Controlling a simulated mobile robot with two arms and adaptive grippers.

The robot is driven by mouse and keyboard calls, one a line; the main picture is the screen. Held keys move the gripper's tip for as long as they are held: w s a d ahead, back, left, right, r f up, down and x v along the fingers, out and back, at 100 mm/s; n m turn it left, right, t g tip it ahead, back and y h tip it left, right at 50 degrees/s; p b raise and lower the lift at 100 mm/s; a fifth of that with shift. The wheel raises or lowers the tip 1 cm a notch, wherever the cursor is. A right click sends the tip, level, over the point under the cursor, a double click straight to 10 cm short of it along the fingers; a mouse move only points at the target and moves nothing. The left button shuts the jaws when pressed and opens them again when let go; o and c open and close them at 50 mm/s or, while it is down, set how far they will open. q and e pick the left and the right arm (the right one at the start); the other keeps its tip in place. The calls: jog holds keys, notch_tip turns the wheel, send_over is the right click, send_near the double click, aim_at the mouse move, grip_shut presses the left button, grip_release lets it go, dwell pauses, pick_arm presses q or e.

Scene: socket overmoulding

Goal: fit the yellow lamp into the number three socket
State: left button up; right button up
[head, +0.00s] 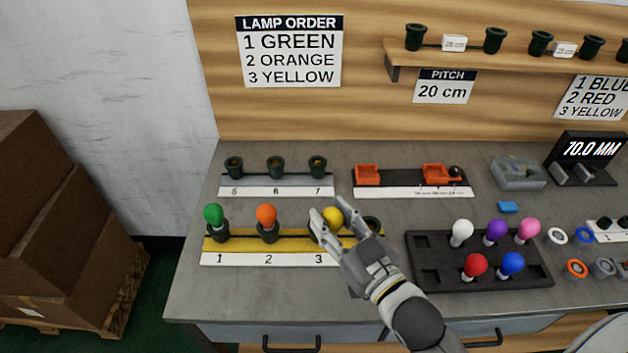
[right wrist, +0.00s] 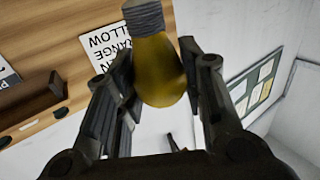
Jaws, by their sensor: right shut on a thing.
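The yellow lamp (head: 333,217) is between the fingers of my right gripper (head: 329,213), which is shut on it above the yellow socket strip (head: 292,243). In the right wrist view, the yellow bulb (right wrist: 160,70) sits between both fingers (right wrist: 160,85). Its grey threaded base (right wrist: 143,16) points to the top edge, with no socket visible around it. The number three socket is mostly hidden behind my right gripper, above the printed 3 (head: 319,259). A green lamp (head: 214,214) stands in socket one and an orange lamp (head: 266,215) in socket two. My left gripper is out of view.
A dark lamp tray (head: 420,252) right of my arm holds several other lamps. Another dark socket (head: 373,224) stands just right of my gripper. Empty sockets five to seven (head: 276,167) stand behind. The lamp order sign (head: 290,50) lists yellow as three.

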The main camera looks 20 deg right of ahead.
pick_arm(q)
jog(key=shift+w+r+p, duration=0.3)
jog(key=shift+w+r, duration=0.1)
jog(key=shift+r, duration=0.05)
pick_arm(e)
jog(key=w+r+n+g+y, duration=0.1)
jog(key=w+r+n+y, duration=0.1)
jog(key=w, duration=0.5)
jog(key=shift+w+y, duration=0.25)
jog(key=shift+y, duration=0.35)
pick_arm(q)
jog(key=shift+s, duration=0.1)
pick_arm(e)
jog(key=shift+f+b, duration=1.45)
jog(key=shift+f, duration=1.5)
pick_arm(q)
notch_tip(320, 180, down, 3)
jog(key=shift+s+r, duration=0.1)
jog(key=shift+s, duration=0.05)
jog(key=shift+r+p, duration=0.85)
jog(key=shift+p, duration=0.1)
pick_arm(e)
jog(key=shift+r, duration=0.1)
